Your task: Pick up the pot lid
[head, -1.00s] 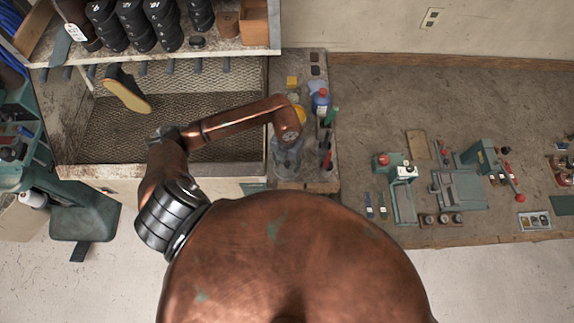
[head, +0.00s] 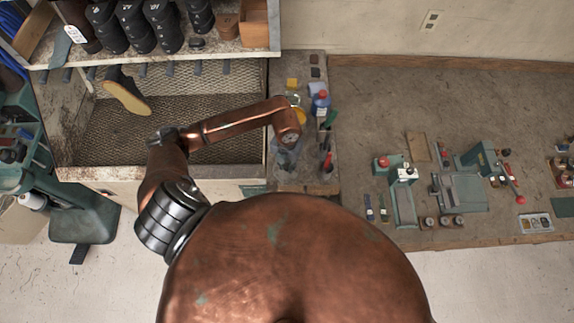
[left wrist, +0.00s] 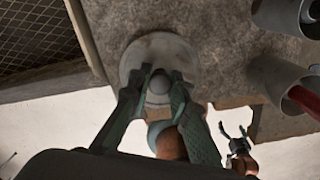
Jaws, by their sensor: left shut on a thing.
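The pot lid (left wrist: 133,62) is a pale grey disc with a round knob (left wrist: 158,86) in the left wrist view. My left gripper (left wrist: 160,78) has its green fingers shut on the knob, one on each side. In the head view my left gripper (head: 287,156) is over the narrow grey bench top, below the end of the copper forearm. The lid is hard to make out there. I cannot tell whether the lid touches the surface. My right gripper (left wrist: 238,140) shows small and low in the left wrist view, with its fingers apart and empty.
Grey cups (left wrist: 283,84) stand right of the lid in the left wrist view. A blue bottle (head: 320,103) and a red-handled tool (head: 327,161) stand on the narrow bench. A mesh-lined bin (head: 115,130) is left; a workbench (head: 360,110) with presses is right.

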